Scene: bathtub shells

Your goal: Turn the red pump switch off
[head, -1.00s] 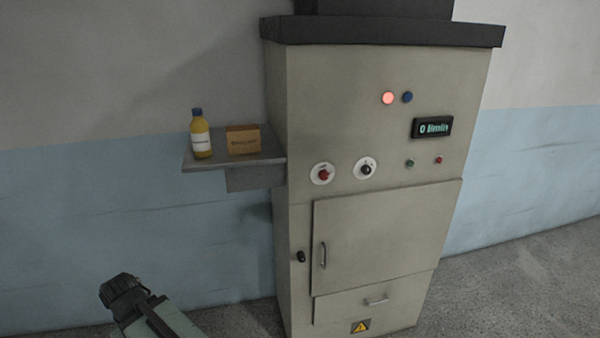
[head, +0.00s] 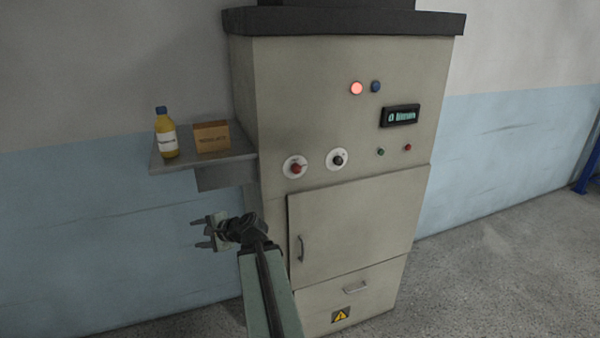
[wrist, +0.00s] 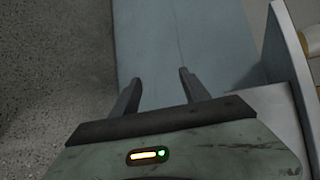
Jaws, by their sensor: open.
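The red pump switch (head: 296,168) is a red knob on a round white plate on the front of the beige cabinet (head: 330,120), left of a similar black knob (head: 338,160). My gripper (head: 198,233) is open and empty, to the left of the cabinet and below the small shelf. It points left, toward the wall, and is apart from the switch. In the wrist view the two fingers (wrist: 158,85) are spread with nothing between them; the switch does not show there.
A grey shelf (head: 228,158) on the cabinet's left side holds a yellow bottle (head: 168,140) and a small brown box (head: 211,137). A lit red lamp (head: 356,88), a blue button (head: 376,86) and a display (head: 400,116) are higher up. A door handle (head: 300,248) sticks out below.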

